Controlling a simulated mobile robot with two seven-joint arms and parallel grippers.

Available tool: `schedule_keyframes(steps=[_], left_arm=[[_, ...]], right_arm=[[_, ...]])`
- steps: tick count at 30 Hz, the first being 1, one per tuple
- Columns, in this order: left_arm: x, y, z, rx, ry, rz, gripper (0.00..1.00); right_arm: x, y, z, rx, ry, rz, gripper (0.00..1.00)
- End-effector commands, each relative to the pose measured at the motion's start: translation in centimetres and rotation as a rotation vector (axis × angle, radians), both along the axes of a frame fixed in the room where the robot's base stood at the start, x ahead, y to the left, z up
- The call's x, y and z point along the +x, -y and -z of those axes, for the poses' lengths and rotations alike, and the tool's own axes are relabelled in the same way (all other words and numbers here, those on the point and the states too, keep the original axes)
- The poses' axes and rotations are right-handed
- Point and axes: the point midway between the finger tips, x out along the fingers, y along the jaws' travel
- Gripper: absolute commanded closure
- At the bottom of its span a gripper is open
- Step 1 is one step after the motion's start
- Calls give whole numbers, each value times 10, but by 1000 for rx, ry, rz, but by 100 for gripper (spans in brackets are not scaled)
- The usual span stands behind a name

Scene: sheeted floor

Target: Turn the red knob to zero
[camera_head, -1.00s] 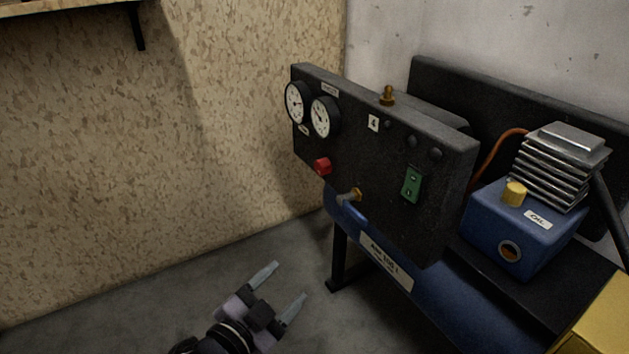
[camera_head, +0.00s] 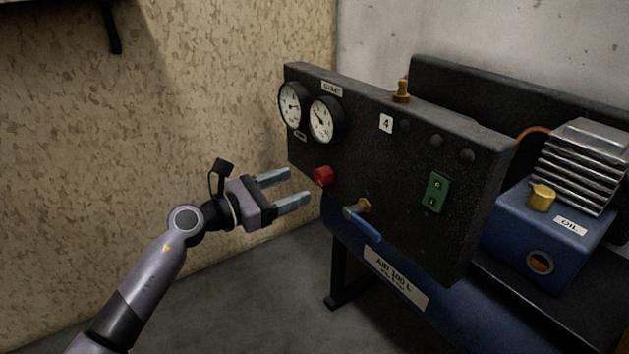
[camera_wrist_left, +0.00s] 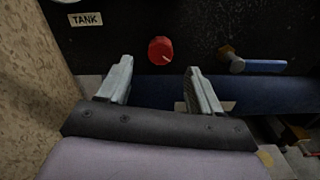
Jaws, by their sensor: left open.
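The red knob (camera_head: 323,176) sticks out of the front of the black control panel (camera_head: 400,150), below the two gauges. In the left wrist view the red knob (camera_wrist_left: 161,50) lies beyond the fingertips, roughly midway between them, with a pale mark at its lower right edge. My left gripper (camera_head: 298,186) is open and empty. Its fingers point at the panel, just left of the knob and apart from it. My right gripper is not in view.
A brass valve with a blue lever (camera_head: 364,224) sits below and right of the knob. A green switch (camera_head: 435,192) is further right. The blue tank (camera_head: 350,215) runs under the panel. A speckled board wall (camera_head: 200,110) stands at left.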

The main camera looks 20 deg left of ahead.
Motion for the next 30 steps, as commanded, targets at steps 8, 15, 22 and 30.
schedule_keyframes(steps=[8,15,22,30], left_arm=[[31,26,1,-6,0,3,35],[48,39,0,-6,-2,3,35],[50,41,0,-6,-2,2,35],[49,41,0,-7,-3,1,90]], right_arm=[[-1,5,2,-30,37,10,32],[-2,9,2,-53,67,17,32],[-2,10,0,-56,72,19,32],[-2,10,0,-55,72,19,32]])
